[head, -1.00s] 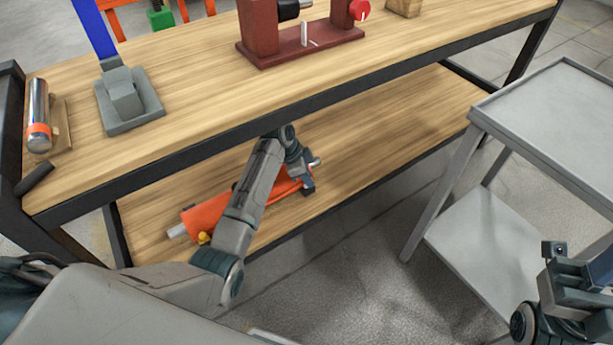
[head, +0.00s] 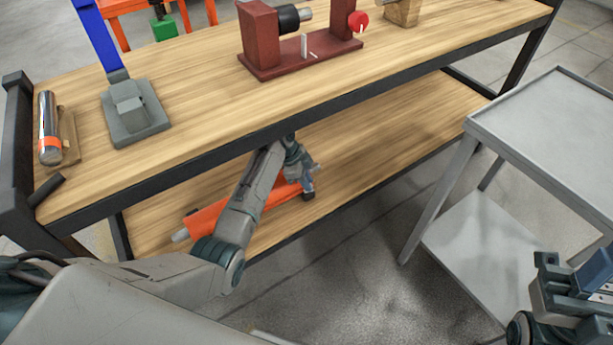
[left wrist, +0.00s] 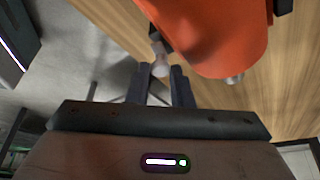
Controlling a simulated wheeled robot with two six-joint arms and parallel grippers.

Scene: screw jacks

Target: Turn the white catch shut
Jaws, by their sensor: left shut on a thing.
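An orange jack (head: 203,218) lies on the lower wooden shelf, partly behind my left arm. My left gripper (head: 308,188) is at the jack's right end. In the left wrist view the jack's orange body (left wrist: 222,38) fills the top right. A small pale catch (left wrist: 160,68) shows between the fingertips of my left gripper (left wrist: 160,76), beside the orange body. The gripper is shut on this catch; the fingers partly hide it. My right gripper (head: 572,278) is at the lower right, away from the jack; its finger gap is unclear.
The bench's upper top (head: 200,110) overhangs the lower shelf (head: 375,145). On top are a red stand (head: 262,42), a grey base with a blue post (head: 135,115) and a metal cylinder (head: 48,130). A grey cart (head: 535,120) stands right. The shelf's right part is clear.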

